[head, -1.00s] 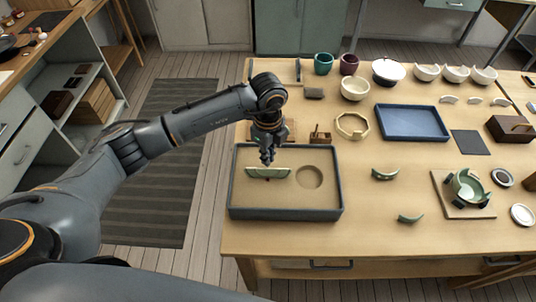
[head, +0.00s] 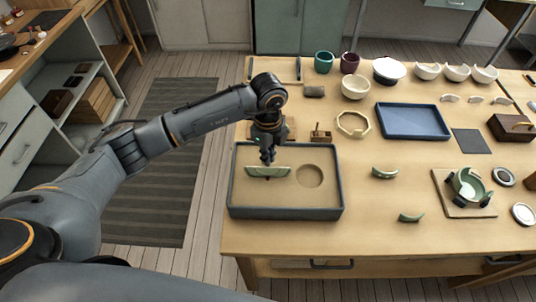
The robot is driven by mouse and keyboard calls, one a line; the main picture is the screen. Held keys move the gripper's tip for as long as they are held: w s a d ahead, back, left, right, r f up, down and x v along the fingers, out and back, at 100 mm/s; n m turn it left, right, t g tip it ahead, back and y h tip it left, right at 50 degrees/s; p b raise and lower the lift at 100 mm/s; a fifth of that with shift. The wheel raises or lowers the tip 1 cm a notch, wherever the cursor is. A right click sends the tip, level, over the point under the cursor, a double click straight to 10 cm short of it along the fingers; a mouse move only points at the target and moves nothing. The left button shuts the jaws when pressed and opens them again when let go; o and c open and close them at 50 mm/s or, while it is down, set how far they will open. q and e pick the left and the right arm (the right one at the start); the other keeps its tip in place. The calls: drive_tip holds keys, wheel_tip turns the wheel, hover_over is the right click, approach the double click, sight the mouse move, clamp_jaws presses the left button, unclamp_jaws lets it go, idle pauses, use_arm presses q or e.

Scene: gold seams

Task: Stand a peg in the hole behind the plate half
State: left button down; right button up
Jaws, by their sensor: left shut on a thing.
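The plate half (head: 268,172), pale green with a straight upper edge, stands in the sand of the dark-rimmed tray (head: 285,213) at the front left of the table. My left gripper (head: 268,160) points down just behind its upper edge. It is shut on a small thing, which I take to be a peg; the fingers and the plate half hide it. The hole behind the plate half is hidden too. A small wooden block with pegs (head: 320,136) stands behind the tray. My right gripper is not in view.
A round hollow (head: 309,176) is in the sand right of the plate half. Green shards (head: 384,173) (head: 411,217) lie right of the tray. A blue tray (head: 413,121), an octagonal ring (head: 352,125) and several bowls stand farther back. Bare tabletop lies between them.

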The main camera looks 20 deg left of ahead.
use_arm(q)
drive_tip(key=shift+f, duration=0.15)
drive_tip(key=shift+f+b, duration=0.3)
drive_tip(key=shift+b, duration=0.05)
idle(0.8)
drive_tip(key=c, duration=1.4)
unclamp_jaws()
drive_tip(key=shift+c, duration=0.2)
drive_tip(key=o, duration=0.5)
drive_tip(key=shift+r, duration=0.1)
